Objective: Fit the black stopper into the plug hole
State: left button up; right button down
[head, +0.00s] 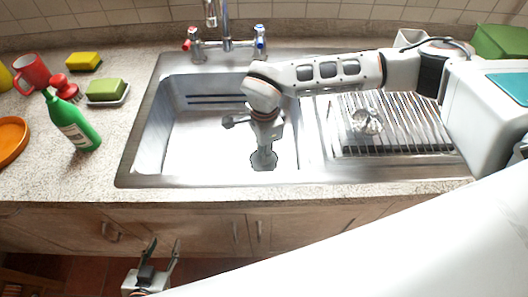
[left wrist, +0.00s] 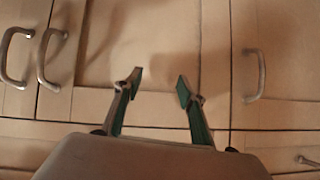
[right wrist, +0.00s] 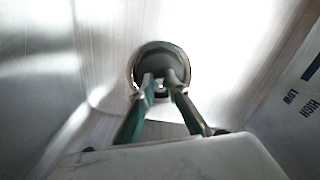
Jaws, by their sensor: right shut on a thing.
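My right gripper (right wrist: 160,84) reaches down into the sink basin (head: 195,140), near its front right part, and also shows in the head view (head: 264,158). Its fingers are close together, shut on the dark round stopper (right wrist: 152,58) in the right wrist view. A brownish rim shows around the dark disc; I cannot tell whether this is the plug hole's edge or whether the stopper is seated. The plug hole is not clearly visible elsewhere. My left gripper (head: 162,247) is open and empty in front of the cupboard doors, also in the left wrist view (left wrist: 157,82).
The tap (head: 226,40) stands behind the basin. A clear glass (head: 367,121) lies on the draining board (head: 395,138). On the left counter are a green bottle (head: 75,124), green sponge (head: 106,88), yellow sponge (head: 84,61), red mug (head: 32,72) and orange plate (head: 10,138).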

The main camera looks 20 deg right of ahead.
jog(key=shift+f, duration=0.1)
jog(key=c, duration=2)
grip_release()
jog(key=shift+r, duration=0.55)
notch_tip(320, 180, up, 11)
jog(key=shift+r, duration=0.15)
